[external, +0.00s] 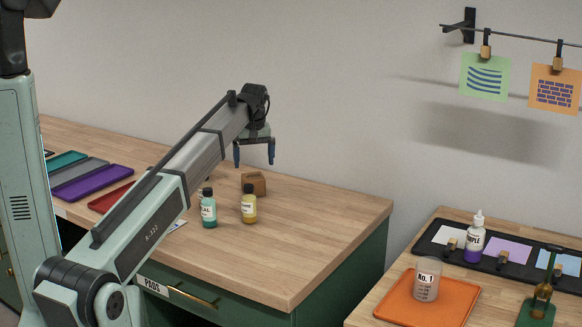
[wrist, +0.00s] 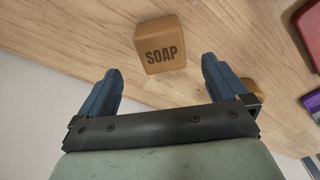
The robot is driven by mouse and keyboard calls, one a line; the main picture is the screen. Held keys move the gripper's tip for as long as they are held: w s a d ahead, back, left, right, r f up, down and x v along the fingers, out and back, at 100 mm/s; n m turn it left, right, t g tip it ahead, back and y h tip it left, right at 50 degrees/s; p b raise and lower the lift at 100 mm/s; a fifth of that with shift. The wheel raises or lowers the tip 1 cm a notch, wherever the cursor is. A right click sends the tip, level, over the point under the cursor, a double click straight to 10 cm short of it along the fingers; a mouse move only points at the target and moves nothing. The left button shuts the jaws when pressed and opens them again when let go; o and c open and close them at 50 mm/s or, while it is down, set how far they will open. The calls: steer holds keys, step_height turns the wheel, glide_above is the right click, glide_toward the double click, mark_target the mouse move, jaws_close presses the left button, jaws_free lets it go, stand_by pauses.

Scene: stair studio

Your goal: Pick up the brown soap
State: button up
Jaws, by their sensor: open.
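The brown soap (external: 253,183) is a small block on the wooden counter, behind the two bottles in the external view. In the wrist view the soap (wrist: 160,43) shows the word SOAP and lies beyond the fingertips, roughly between their lines. My gripper (external: 254,160) hangs above the soap with its blue fingers pointing down. In the wrist view my gripper (wrist: 161,66) is open, with nothing between its fingers. The soap appears apart from both fingers.
A teal bottle (external: 209,211) and a yellow bottle (external: 249,205) stand in front of the soap. Purple (external: 92,183) and red (external: 108,198) trays lie at the left. The counter's right part is clear. A second table holds an orange tray (external: 398,309).

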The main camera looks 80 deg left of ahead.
mark_target(253, 176)
steer(key=shift+s+a+f, duration=0.1)
steer(key=shift+a+f, duration=0.05)
steer(key=shift+f, duration=1.25)
steer(key=shift+a+f, duration=0.2)
steer(key=shift+f, duration=1.25)
steer(key=shift+s+a+f, duration=0.1)
steer(key=shift+a+f, duration=0.05)
steer(key=shift+f, duration=1.25)
steer(key=shift+c, duration=0.3)
steer(key=c, duration=1.2)
